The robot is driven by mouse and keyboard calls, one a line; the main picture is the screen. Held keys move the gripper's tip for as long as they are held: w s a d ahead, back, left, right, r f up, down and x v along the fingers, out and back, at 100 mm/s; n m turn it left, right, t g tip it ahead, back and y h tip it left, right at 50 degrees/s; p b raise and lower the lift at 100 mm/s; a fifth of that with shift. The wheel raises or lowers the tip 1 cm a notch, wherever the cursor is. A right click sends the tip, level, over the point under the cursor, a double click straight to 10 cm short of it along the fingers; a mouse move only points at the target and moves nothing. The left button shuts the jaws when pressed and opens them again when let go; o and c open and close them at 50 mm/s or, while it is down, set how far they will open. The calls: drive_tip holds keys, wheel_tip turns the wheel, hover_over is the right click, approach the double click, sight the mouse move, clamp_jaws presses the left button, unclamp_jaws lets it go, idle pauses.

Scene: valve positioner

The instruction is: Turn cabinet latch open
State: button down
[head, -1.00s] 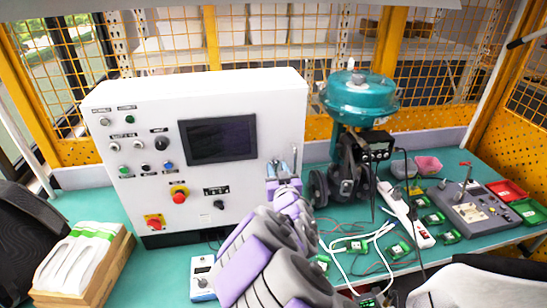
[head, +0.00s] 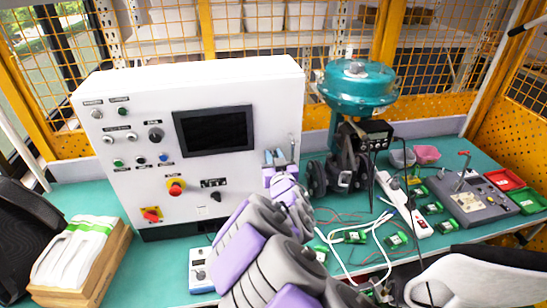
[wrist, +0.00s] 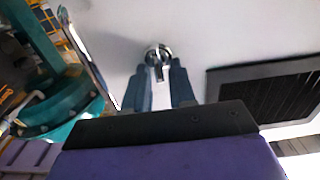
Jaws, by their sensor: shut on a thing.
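The white control cabinet (head: 95,125) stands on the bench with its front panel facing me. Its latch (wrist: 158,53) is a small round silver fitting with a dark tab, near the panel's right edge. In the head view my gripper hides most of the latch. My gripper (wrist: 160,75) reaches the panel at the latch, its two blue-grey fingers on either side of the tab and shut on it. In the head view my gripper (head: 281,156) is right of the dark screen (head: 214,131). The cabinet door looks closed.
A teal valve actuator (head: 357,88) stands close to the right of the cabinet. A power strip (head: 405,205), loose cables and several green boards lie on the right of the bench.

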drive_tip(key=shift+m+p, duration=0.3)
drive_tip(key=shift+m, duration=0.1)
drive_tip(key=m, duration=0.1)
drive_tip(key=m+p, duration=0.2)
drive_tip(key=m, duration=0.1)
drive_tip(key=shift+d, duration=0.25)
drive_tip(key=shift+w+d+f+m+b, duration=0.25)
drive_tip(key=shift+m+b, duration=0.5)
drive_tip(key=shift+m, duration=1.4)
drive_tip(key=shift+s+f+m+b, duration=0.25)
drive_tip(key=shift+m+b, duration=0.55)
drive_tip(key=shift+m, duration=1.4)
drive_tip(key=shift+w+d+f+m+b, duration=0.15)
drive_tip(key=shift+f+m+b, duration=0.4)
drive_tip(key=shift+m, duration=1.6)
drive_tip(key=shift+r+b, duration=0.2)
drive_tip(key=shift+b, duration=0.1)
drive_tip(key=c, duration=1.2)
unclamp_jaws()
drive_tip(key=shift+d, duration=0.1)
